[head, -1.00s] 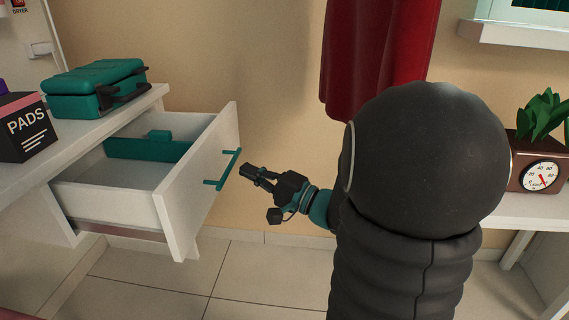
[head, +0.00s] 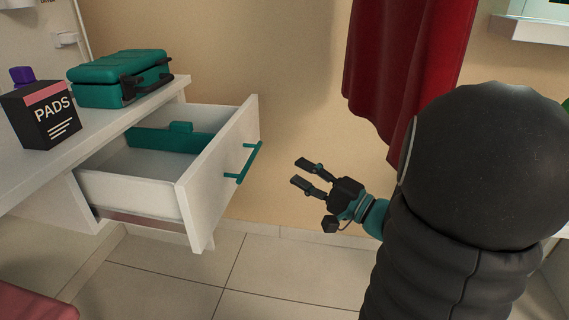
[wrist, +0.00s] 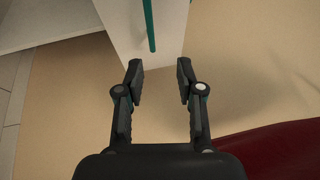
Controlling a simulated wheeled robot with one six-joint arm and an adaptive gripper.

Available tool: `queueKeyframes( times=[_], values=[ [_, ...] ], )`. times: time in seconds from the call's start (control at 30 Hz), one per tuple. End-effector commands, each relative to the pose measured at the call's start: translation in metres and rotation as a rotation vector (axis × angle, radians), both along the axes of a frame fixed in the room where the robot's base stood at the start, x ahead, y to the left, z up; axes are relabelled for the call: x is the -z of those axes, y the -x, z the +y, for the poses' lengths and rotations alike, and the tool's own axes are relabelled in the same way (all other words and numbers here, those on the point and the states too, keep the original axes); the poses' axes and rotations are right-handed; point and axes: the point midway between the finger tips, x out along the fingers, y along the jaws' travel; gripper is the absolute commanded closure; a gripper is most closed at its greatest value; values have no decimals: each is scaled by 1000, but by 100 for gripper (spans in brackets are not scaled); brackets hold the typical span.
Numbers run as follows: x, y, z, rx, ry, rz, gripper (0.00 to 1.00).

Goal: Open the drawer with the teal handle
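The white drawer (head: 222,165) stands pulled well out from under the counter, with a teal divider (head: 165,141) inside. Its teal handle (head: 243,163) is a bar on the drawer front. My gripper (head: 298,172) is open and empty, to the right of the handle and apart from it. In the wrist view, the handle (wrist: 150,28) lies beyond the open fingers (wrist: 160,82), near the top edge, with the white drawer front (wrist: 172,30) behind it.
On the counter (head: 105,120) stand a teal case (head: 120,80) and a black PADS box (head: 42,115) with a purple item (head: 21,76) behind it. A red cloth (head: 405,70) hangs behind my arm. The tiled floor (head: 270,265) below the drawer is clear.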

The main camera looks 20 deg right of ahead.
Motion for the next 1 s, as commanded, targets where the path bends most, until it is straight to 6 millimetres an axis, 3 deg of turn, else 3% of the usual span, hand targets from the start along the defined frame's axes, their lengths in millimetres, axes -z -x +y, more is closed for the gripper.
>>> queueKeyframes(
  times=[0.5,1.0],
  values=[
    [11,54,-42,20,1,0,63],
    [13,62,-47,20,0,-1,63]
  ],
)
